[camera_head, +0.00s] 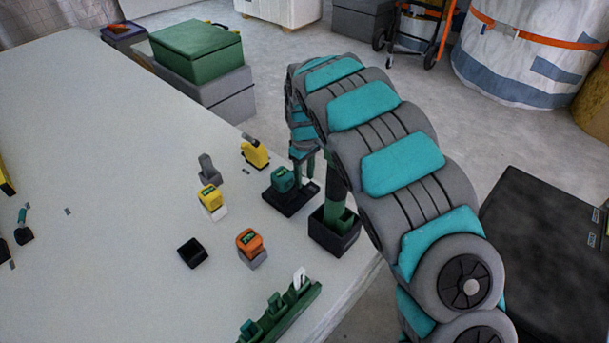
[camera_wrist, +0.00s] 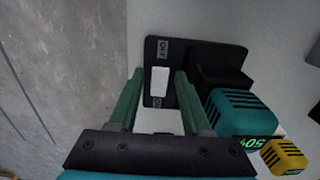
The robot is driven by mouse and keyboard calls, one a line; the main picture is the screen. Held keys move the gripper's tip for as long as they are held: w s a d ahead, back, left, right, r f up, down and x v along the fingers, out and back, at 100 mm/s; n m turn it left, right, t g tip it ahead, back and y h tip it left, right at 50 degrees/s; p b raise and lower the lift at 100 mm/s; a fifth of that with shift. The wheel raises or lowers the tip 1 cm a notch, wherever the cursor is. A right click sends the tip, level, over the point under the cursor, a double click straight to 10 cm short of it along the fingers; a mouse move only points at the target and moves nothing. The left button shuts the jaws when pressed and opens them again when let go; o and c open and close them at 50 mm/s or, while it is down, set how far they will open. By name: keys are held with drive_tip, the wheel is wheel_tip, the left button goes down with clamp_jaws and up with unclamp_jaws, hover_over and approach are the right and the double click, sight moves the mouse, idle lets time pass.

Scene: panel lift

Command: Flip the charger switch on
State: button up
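The charger is a flat black base (camera_head: 291,200) near the table's right edge, with a teal battery block (camera_head: 284,179) on it. In the wrist view the black base (camera_wrist: 210,52) bears small labels and a pale rectangular patch (camera_wrist: 159,80), which looks like the switch; I cannot tell its position. The teal block (camera_wrist: 243,112) sits to its right with a green lit display. My gripper (camera_wrist: 158,74) is open and empty, its two green fingers pointing at the base on either side of the pale patch. In the head view the fingers (camera_head: 304,163) are just above the base; contact is unclear.
A dark box with a green item (camera_head: 335,230) stands right of the charger, close to my arm. Yellow (camera_head: 210,197) and orange (camera_head: 250,242) blocks, a small black tray (camera_head: 193,253) and a green rack (camera_head: 285,316) are on the table. The left table area is mostly clear.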

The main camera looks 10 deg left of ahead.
clamp_jaws()
drive_tip(key=shift+p, duration=0.3)
drive_tip(key=shift+w+a+r+g+h+p, duration=0.15)
drive_tip(key=shift+a+g+h+p, duration=0.1)
drive_tip(key=shift+g+h+p, duration=0.3)
drive_tip(key=shift+w+a+f+g+h+p, duration=0.1)
drive_tip(key=shift+a+g+h+p, duration=0.15)
drive_tip(key=shift+h, duration=0.5)
drive_tip(key=shift+d+h, duration=0.1)
drive_tip(key=shift+h, duration=0.2)
drive_tip(key=shift+o, duration=1)
unclamp_jaws()
drive_tip(key=shift+r, duration=0.1)
